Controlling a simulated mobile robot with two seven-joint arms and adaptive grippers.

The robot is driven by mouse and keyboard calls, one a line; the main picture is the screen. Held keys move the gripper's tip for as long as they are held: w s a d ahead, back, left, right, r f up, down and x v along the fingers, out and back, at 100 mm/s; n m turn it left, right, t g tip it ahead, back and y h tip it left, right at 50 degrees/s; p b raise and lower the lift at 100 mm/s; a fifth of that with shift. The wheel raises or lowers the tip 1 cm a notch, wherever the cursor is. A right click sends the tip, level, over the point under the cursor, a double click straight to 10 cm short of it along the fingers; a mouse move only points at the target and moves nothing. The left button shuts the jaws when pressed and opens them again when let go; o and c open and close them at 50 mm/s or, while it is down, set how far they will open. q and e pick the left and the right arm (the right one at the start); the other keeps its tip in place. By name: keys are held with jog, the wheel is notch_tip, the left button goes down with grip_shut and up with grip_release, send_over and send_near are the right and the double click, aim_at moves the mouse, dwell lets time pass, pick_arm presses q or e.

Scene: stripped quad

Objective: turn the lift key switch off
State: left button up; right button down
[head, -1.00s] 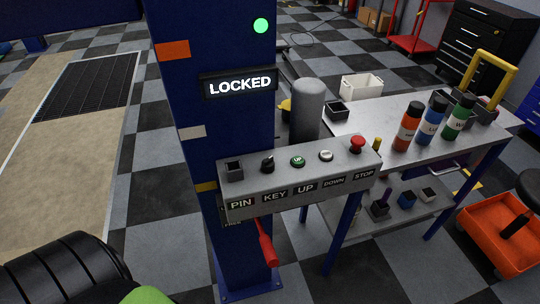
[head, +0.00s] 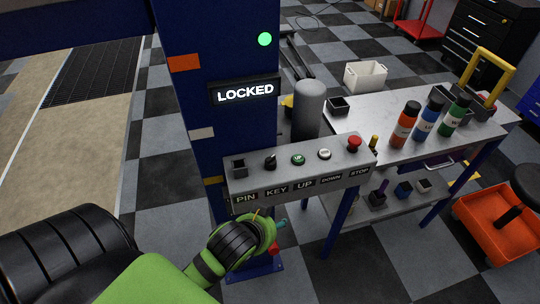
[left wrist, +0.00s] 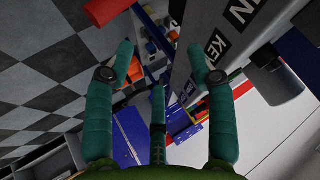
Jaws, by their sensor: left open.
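The key switch (head: 270,162) is a small black knob on top of the grey control box (head: 305,175), above the KEY label (head: 276,189). It stands between the square PIN socket (head: 238,166) and the green UP button (head: 298,160). My left gripper (head: 280,223) is below the box front, under the KEY label, apart from the switch. In the left wrist view its teal fingers (left wrist: 167,60) are spread with nothing between them. The KEY label (left wrist: 215,45) shows there on the box's side; the switch itself is not visible there. My right gripper is out of view.
The blue post (head: 215,130) behind the box bears a LOCKED display (head: 245,92) and a lit green lamp (head: 264,39). A steel table (head: 370,125) with bottles (head: 405,125) stands right.

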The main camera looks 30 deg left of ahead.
pick_arm(q)
jog(key=w+d+r+m+t+h, duration=0.25)
jog(key=w+r+m+t, duration=0.75)
jog(key=w+r, duration=0.65)
jog(key=s+d+r+m+g+h, duration=0.1)
jog(key=d+r+m+g+h, duration=0.1)
jog(key=d+r+m+h, duration=0.75)
jog(key=s+d+r+m+g+h, duration=0.1)
jog(key=d+m+g+h, duration=0.35)
jog(key=m, duration=1.05)
jog(key=m+g+y, duration=1.1)
jog(key=m+y, duration=0.4)
jog(key=m, duration=0.1)
send_over(270, 158)
jog(key=shift+n+t, duration=0.25)
jog(key=f, duration=1.5)
jog(key=shift+d+f, duration=0.1)
jog(key=shift+d, duration=0.25)
jog(key=shift+s+a, duration=0.1)
jog(key=shift+a, duration=0.3)
jog(key=shift+f+p, duration=0.2)
jog(key=shift+p, duration=0.1)
notch_tip(270, 158, down, 6)
jog(key=p, duration=0.2)
jog(key=shift+r+p, duration=0.15)
jog(key=shift+p, duration=0.25)
jog(key=shift+f, duration=0.4)
grip_shut()
